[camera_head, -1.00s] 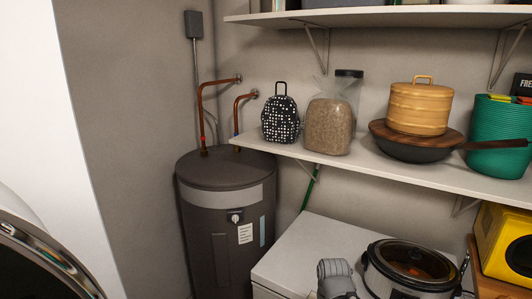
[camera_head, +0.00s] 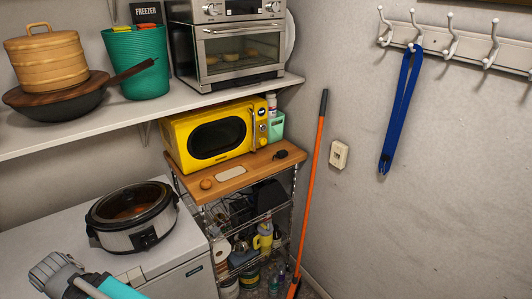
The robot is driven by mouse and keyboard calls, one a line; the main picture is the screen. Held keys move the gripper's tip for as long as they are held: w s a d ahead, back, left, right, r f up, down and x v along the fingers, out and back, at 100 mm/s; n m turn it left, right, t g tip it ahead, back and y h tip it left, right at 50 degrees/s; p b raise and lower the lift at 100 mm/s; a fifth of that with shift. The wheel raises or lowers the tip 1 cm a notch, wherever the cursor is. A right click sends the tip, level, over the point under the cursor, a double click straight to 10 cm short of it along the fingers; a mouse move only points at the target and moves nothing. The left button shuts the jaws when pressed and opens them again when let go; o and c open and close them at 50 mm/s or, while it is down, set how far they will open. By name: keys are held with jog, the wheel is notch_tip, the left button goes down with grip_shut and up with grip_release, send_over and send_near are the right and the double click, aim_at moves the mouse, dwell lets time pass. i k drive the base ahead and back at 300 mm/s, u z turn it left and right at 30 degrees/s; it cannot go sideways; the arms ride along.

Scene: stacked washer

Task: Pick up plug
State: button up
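A small black object (camera_head: 281,155) lies on the right part of the wooden cart top, in front of the yellow microwave. It may be the plug, but it is too small to tell for sure. A cream wall outlet (camera_head: 339,155) is on the right wall. No part of my gripper can be made out in the head view.
The yellow microwave (camera_head: 212,134) stands on the wooden cart top (camera_head: 184,183). An orange pole (camera_head: 314,180) leans right of the cart. A slow cooker (camera_head: 133,214) and a grey and teal appliance (camera_head: 76,279) are at left. A blue strap (camera_head: 399,110) hangs from hooks.

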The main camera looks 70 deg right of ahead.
aim_at(282, 154)
jog(key=z, duration=2.35)
